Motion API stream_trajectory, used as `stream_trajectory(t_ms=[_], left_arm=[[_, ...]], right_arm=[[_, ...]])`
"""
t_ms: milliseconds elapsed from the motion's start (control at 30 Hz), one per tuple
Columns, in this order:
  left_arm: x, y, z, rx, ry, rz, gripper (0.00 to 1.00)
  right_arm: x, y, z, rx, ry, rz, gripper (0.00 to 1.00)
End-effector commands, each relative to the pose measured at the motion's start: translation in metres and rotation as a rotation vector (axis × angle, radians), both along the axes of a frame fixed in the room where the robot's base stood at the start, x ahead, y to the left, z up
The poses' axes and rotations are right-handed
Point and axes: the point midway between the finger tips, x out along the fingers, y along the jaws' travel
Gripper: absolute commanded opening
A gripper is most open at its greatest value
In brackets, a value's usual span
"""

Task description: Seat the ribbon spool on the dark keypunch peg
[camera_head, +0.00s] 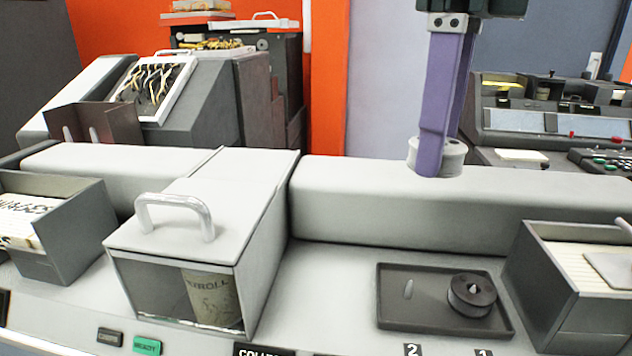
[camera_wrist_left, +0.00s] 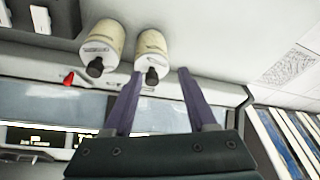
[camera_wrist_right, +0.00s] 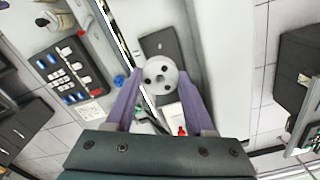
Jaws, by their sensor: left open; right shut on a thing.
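The pale grey ribbon spool (camera_head: 452,158) is held up at the back right in the head view, above the long white ledge. My right gripper (camera_head: 437,160) is shut on it. In the right wrist view the spool (camera_wrist_right: 162,75) shows as a round grey disc with dark holes between the fingertips. A dark keypunch (camera_head: 550,125) stands at the back right in the head view; I cannot pick out its peg with certainty. My left gripper (camera_wrist_left: 160,73) shows only in its wrist view, open, with cream cylinders (camera_wrist_left: 150,48) beyond its fingertips.
A dark tray (camera_head: 390,318) at the front right holds a black spool (camera_head: 471,294) and a bare light peg (camera_head: 408,288). A white handled box (camera_head: 185,235) and a card bin (camera_head: 60,240) stand left. Another bin (camera_head: 545,285) stands right. A grey machine (camera_head: 200,110) is behind.

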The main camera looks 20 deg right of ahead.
Motion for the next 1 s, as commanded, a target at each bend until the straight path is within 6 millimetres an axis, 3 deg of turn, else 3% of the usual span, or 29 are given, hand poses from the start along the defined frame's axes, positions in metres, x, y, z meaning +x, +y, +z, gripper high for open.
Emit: stream_trajectory(t_ms=[33, 133, 300, 700, 1000], left_arm=[[0.000, 0.000, 0.004, 0.001, 0.000, -0.001, 0.57], [0.000, 0.001, 0.009, 0.004, 0.000, -0.003, 0.57], [0.000, 0.002, 0.016, 0.008, 0.000, -0.006, 0.57], [0.000, 0.002, 0.040, 0.008, 0.001, -0.006, 0.57], [0.000, 0.001, 0.041, 0.004, 0.000, -0.002, 0.57]], right_arm=[[0.001, 0.000, 0.015, -0.001, -0.004, 0.000, 0.01], [0.001, 0.000, 0.033, -0.002, -0.002, 0.001, 0.01], [0.000, 0.000, 0.051, -0.001, 0.001, 0.000, 0.01], [0.000, 0.000, 0.078, 0.000, 0.002, 0.000, 0.01], [0.000, 0.000, 0.079, 0.000, 0.002, 0.000, 0.01]])
